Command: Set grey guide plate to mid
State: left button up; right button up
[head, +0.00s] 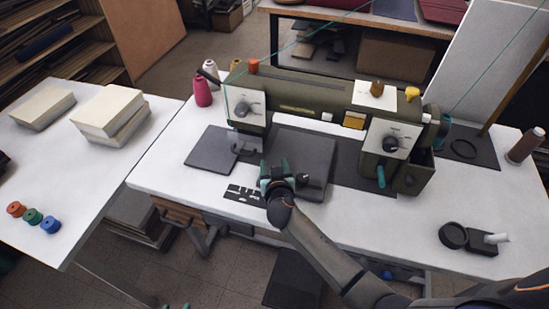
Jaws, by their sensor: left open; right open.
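A dark grey plate (318,150), which looks like the guide plate, lies flat on the white table in front of the sewing machine (305,92). A small black knob (303,178) shows near its front edge. A black strip with white marks (240,194) lies at the table's front, left of the plate; its marks are too small to read. My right gripper (272,172) is open over the plate's front left part, just left of the knob, and hides that part. I cannot tell whether it touches. My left gripper (176,306) is open, with only its fingertips showing at the bottom edge.
Another dark grey plate (210,149) lies left, with a black loop handle (243,150) beside it. The machine's left head (246,106) and right head (391,139) rise behind. Pink thread cone (202,92), book stacks (108,112) and coloured spools (33,216) stand left.

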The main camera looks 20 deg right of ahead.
jog(key=shift+w+f, duration=0.1)
jog(key=shift+w, duration=0.1)
grip_shut()
dwell(0.6)
jog(key=shift+d, duration=0.1)
dwell(0.8)
